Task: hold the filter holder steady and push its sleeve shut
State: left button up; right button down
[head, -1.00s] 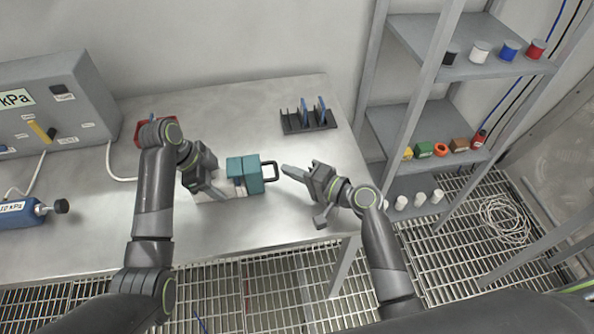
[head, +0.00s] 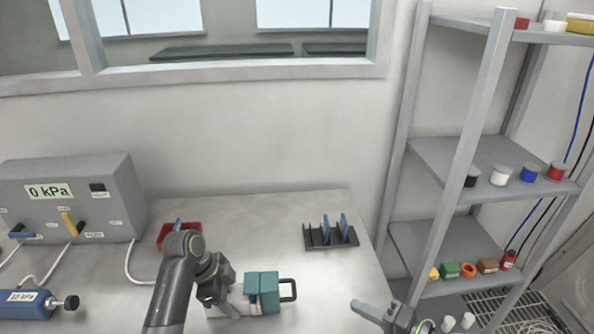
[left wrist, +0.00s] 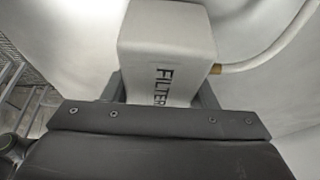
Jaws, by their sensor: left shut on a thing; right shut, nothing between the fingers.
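The filter holder has a white body (head: 222,310) and a teal sleeve (head: 266,291) with a black loop handle (head: 289,290) at its right end. It lies on the steel table. My left gripper (head: 220,301) is shut on the white body, left of the sleeve. In the left wrist view the white body (left wrist: 167,45), marked FILTER, sits between its fingers. My right gripper (head: 362,308) is shut and empty, right of the handle and apart from it. Part of the white body is hidden by my left gripper. I cannot tell how far the sleeve is pushed.
A grey gauge box (head: 75,200) reading 0 kPa and a blue cylinder (head: 25,304) are at the left. A red tray (head: 168,233) stands behind my left arm. A dark slotted rack (head: 330,236) is at the back right. Shelves (head: 470,165) stand beyond the table's right edge.

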pick_arm(q)
jog(key=o, duration=1.2)
jog(key=shift+c, duration=0.2)
